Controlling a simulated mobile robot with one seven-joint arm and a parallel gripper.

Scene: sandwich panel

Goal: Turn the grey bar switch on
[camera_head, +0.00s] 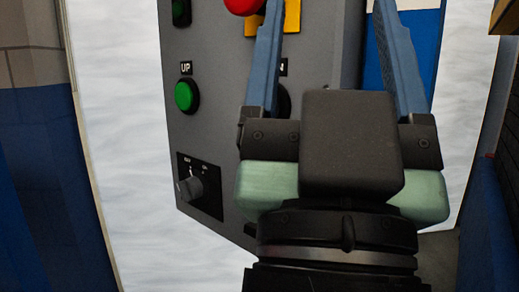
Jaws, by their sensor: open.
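The grey bar switch (190,188) is a rotary knob on a black plate (209,176) at the lower left of the grey control panel (225,120). Small white marks show above the knob, too small to read for sure. My gripper (325,20) is open, with its two blue fingers pointing up and spread wide apart. My gripper hides part of the panel's right side and lower right edge.
A green button (187,96) labelled UP sits above the switch. Another button, mostly hidden behind my left finger, has a partly covered label. A red button (243,5) on a yellow plate (292,17) is at the top. A pale wall area (125,120) is left of the panel.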

